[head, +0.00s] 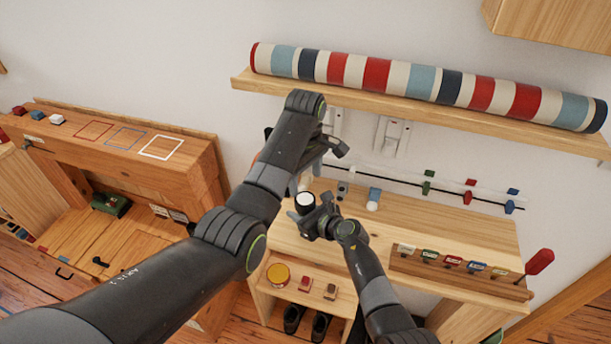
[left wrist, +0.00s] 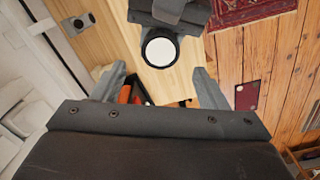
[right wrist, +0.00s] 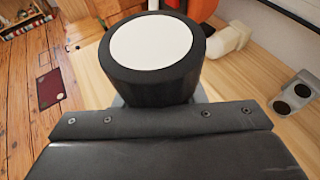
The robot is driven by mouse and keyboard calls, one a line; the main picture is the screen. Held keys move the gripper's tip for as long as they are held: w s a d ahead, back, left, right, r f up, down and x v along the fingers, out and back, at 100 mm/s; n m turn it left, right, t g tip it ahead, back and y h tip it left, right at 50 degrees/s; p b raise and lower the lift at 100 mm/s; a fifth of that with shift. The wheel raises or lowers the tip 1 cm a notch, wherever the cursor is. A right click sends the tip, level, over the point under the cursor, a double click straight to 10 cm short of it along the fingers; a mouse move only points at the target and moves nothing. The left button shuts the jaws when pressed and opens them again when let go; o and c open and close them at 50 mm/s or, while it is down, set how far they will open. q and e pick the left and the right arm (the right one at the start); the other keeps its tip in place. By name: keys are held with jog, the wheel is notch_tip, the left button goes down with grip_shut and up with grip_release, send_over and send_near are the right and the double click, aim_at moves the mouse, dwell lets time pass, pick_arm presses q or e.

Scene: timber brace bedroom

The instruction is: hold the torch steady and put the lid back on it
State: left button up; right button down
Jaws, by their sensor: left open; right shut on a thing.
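The torch (head: 305,200) looks like a short black cylinder with a white round top. It stands roughly upright in my right gripper (head: 318,220), which is shut on it above the wooden worktop. It fills the upper middle of the right wrist view (right wrist: 153,75) and shows beyond my left fingertips in the left wrist view (left wrist: 160,50). My left gripper (left wrist: 160,85) is open and empty, close to the torch but apart from it. In the head view the left arm partly hides that gripper. I cannot tell for certain which thing is the lid.
A wooden worktop (head: 450,240) lies under the grippers. A small blue item with a pale end (head: 374,198) stands on it. An orange object (right wrist: 198,8) and a cream piece (right wrist: 232,38) are beside the torch. A shelf with a striped roll (head: 420,80) hangs above.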

aim_at(306, 198)
pick_arm(q)
jog(key=shift+f, duration=0.1)
jog(key=shift+f, duration=3.9)
jog(key=shift+c, duration=0.5)
jog(key=c, duration=0.9)
jog(key=shift+m, duration=1.7)
jog(key=o, duration=1.1)
